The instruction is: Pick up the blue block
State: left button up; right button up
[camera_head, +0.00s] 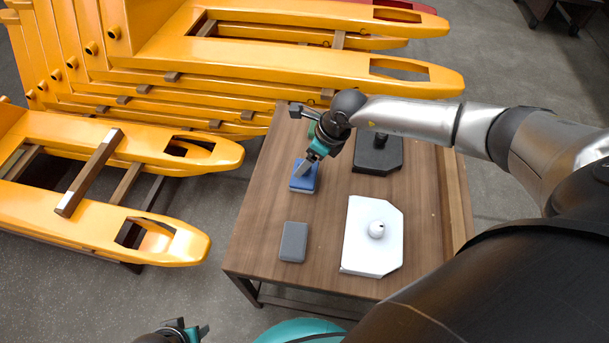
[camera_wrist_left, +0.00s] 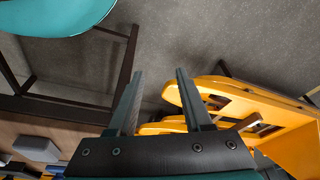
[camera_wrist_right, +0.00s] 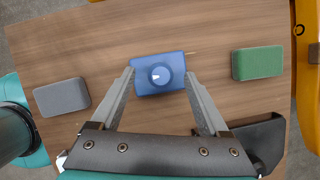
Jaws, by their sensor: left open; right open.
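The blue block (camera_head: 301,184) lies on the wooden table, partly hidden behind my right gripper (camera_head: 305,168) in the head view. In the right wrist view the blue block (camera_wrist_right: 145,84) has a round blue knob on top and sits between the fingertips of my open right gripper (camera_wrist_right: 159,76). One finger is at each side of the block; I cannot tell whether they touch it or how high they are. My left gripper (camera_head: 191,332) is low at the bottom of the head view, off the table. It is open and empty in the left wrist view (camera_wrist_left: 157,76).
A grey block (camera_head: 293,241) lies nearer, and a green block (camera_wrist_right: 258,63) lies farther along the table. A white plate with a white knob (camera_head: 358,258) and a black plate (camera_head: 377,160) lie to the right. Yellow pallet-fork frames (camera_head: 260,60) stand behind and left.

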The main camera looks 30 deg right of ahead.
pick_arm(q)
jog(key=shift+w+r+t+b, duration=0.15)
jog(key=shift+w+r+b, duration=0.2)
jog(key=shift+r, duration=0.5)
jog(key=shift+w+r+t+b, duration=0.15)
jog(key=shift+w+r+b, duration=0.15)
jog(key=shift+r, duration=0.55)
pick_arm(e)
jog(key=shift+x, duration=1.4)
jog(key=shift+d, duration=0.1)
pick_arm(q)
jog(key=shift+d, duration=0.1)
pick_arm(e)
grip_shut()
